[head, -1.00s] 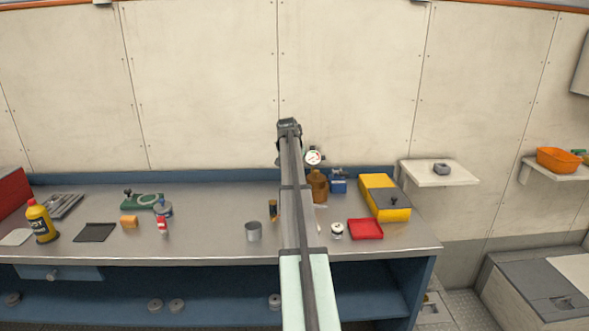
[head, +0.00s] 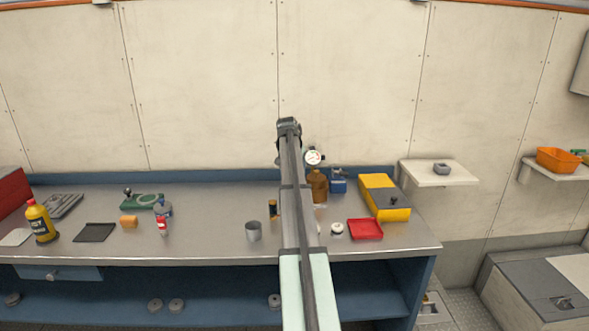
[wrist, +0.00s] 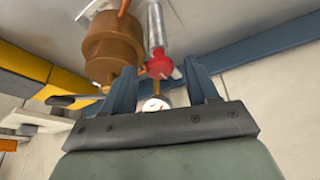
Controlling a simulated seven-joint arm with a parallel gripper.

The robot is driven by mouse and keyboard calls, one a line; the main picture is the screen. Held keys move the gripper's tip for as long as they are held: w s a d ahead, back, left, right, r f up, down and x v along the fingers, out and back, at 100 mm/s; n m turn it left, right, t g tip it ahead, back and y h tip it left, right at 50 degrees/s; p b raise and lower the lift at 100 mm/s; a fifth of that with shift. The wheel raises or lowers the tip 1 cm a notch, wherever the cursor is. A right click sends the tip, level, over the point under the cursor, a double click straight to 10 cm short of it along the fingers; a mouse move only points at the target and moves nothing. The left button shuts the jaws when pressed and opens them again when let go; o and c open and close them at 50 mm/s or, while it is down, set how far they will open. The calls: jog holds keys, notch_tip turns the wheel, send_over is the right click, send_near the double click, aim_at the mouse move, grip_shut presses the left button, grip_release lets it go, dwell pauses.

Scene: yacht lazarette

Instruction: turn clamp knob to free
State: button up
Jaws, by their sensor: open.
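A red knob (wrist: 160,67), which looks like the clamp knob, sits at the end of a silver tube (wrist: 156,28) in the wrist view. My gripper (wrist: 161,68) is open, with one blue finger on each side of the red knob. I cannot tell whether either finger touches it. A white dial gauge (wrist: 156,103) shows between the fingers, nearer the palm, and also in the head view (head: 314,157). A brown stepped body (wrist: 112,48) stands beside the tube; it also shows in the head view (head: 317,187). In the head view my arm hides the knob and fingers.
A blue device (head: 338,182) stands close to the brown body. A metal cup (head: 253,231) is to the left. The back wall rises behind the bench.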

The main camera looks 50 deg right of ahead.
jog(key=v, duration=1.3)
jog(key=shift+r, duration=0.2)
jog(key=shift+a, duration=0.1)
